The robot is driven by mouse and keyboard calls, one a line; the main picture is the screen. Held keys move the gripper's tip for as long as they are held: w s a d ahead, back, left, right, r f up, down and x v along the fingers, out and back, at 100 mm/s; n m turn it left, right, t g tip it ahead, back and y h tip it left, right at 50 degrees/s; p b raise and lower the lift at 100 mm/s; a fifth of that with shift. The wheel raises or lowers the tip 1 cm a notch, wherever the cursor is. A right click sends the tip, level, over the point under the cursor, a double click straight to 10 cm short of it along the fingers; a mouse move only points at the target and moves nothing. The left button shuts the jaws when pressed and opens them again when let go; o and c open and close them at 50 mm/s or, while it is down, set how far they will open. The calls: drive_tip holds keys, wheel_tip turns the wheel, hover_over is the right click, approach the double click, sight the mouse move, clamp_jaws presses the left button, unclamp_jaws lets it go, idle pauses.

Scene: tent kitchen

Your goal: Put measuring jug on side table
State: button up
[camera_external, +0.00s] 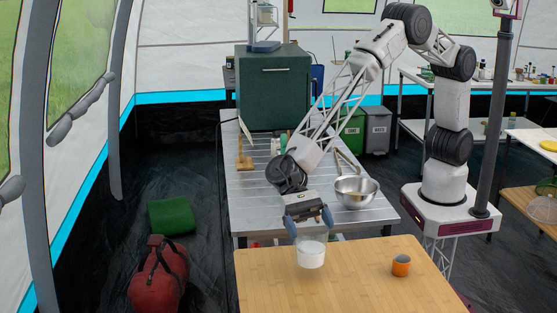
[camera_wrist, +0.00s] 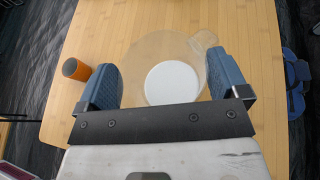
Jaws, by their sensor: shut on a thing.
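The measuring jug (camera_external: 311,256) is a clear, pale vessel with a white base, upright over the rear part of the wooden-topped table (camera_external: 340,290). My gripper (camera_external: 309,222) points down above it, shut on its upper part. In the wrist view, the jug (camera_wrist: 172,80) sits between the two blue fingers of my gripper (camera_wrist: 165,88), with its spout or handle at the upper right. The wooden table top (camera_wrist: 140,30) lies beneath it. I cannot tell whether the jug's base touches the wood.
An orange cup (camera_external: 400,265) stands on the wooden table to the right; it also shows in the wrist view (camera_wrist: 75,69). A metal bowl (camera_external: 356,191) stands on the metal table (camera_external: 250,215) behind. The wooden surface left of the jug is clear.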

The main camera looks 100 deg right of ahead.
sight(306, 228)
drive_tip(key=shift+f, duration=1.7)
drive_tip(key=shift+f, duration=0.1)
drive_tip(key=o, duration=1.1)
drive_tip(key=shift+f, duration=0.1)
drive_tip(key=shift+r, duration=0.2)
drive_tip(key=v, duration=1.2)
drive_tip(key=shift+d, duration=0.1)
